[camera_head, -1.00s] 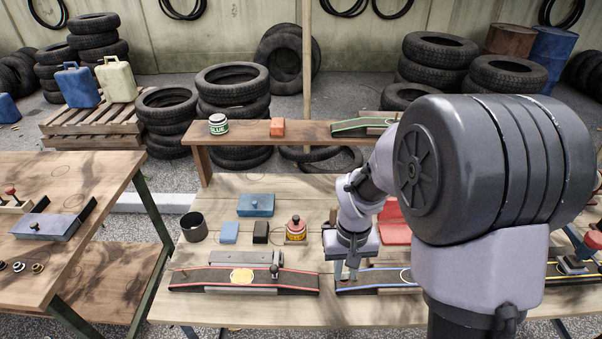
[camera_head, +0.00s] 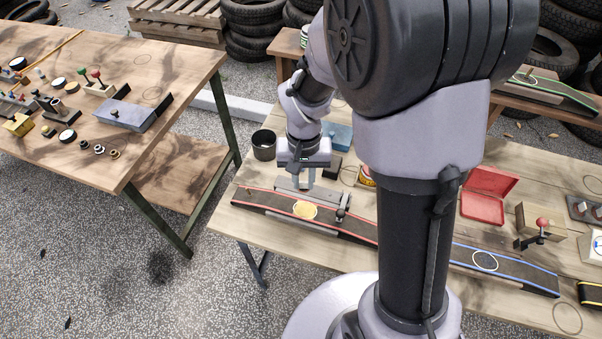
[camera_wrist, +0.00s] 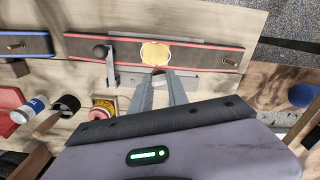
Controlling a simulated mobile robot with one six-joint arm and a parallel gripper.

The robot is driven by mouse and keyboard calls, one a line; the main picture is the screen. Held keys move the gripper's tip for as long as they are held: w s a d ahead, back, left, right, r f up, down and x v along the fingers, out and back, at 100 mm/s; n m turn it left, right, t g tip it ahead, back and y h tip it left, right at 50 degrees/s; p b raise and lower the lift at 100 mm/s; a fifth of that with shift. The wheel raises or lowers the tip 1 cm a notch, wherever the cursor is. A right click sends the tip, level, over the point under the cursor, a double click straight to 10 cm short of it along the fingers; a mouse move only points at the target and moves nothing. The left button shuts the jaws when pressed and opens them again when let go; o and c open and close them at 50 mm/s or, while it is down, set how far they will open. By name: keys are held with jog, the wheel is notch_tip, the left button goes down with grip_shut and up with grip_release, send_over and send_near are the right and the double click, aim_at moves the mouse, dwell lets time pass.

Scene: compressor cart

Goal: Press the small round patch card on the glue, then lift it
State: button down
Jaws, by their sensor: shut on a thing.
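A dark strip with red edges (camera_head: 258,203) lies on the workbench. A round yellow glue patch (camera_head: 305,210) sits on it, also plain in the wrist view (camera_wrist: 156,53). A grey bar clamp with a knobbed lever (camera_head: 342,204) stands along the strip, beside the glue. My gripper (camera_head: 304,186) points down just behind the glue as the head camera sees it. In the wrist view my gripper (camera_wrist: 158,75) is shut on a small brown, rounded thing (camera_wrist: 159,71), apparently the patch card, beside the glue's near edge. The fingers hide much of it; I cannot tell its height above the strip.
A blue-edged strip with a white ring (camera_head: 485,261) lies to the right. A dark cup (camera_head: 264,146), a blue box (camera_head: 337,135) and an open red box (camera_head: 487,195) stand on the bench. A second table (camera_head: 190,75) with small parts is at the left.

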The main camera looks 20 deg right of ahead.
aim_at(305, 210)
jog(key=shift+s+a+f+m, duration=0.1)
jog(key=shift+s+f+m, duration=0.2)
jog(key=shift+m, duration=0.3)
jog(key=f+b, duration=0.2)
jog(key=s+f+m+b, duration=0.1)
jog(key=f+b, duration=0.1)
jog(key=f+m+b, duration=0.1)
jog(key=f+b, duration=0.1)
jog(key=shift+s+f, duration=0.15)
jog(key=shift+s, duration=0.15)
jog(key=shift+f+b, duration=0.4)
dwell(1.1)
dwell(0.4)
jog(key=c, duration=0.7)
grip_release()
